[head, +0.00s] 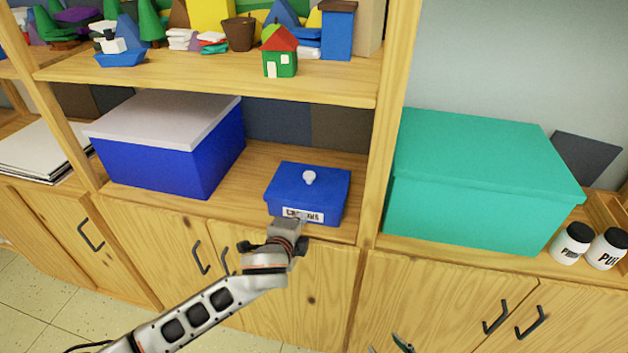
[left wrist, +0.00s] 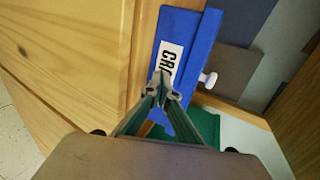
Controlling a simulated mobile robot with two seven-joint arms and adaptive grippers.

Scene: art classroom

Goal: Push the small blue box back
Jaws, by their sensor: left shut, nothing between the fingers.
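The small blue box (head: 283,187) has a lid with a white knob and a label that seems to read "CRAYONS". It sits upright near the front edge of the shelf. In the left wrist view the box (left wrist: 188,32) shows turned on its side, with the label facing my fingers. My left gripper (head: 292,226) is shut and empty, right in front of the label. Its tips (left wrist: 163,92) overlap the box's front; I cannot tell whether they touch it. Only a small piece of my right gripper (head: 402,343) shows at the bottom edge.
A large blue box with a grey lid (head: 165,150) stands left of the small box. A wooden upright (head: 385,130) and a big teal box (head: 470,195) are to the right. The shelf behind the small box looks clear. A toy-filled shelf (head: 200,75) hangs above.

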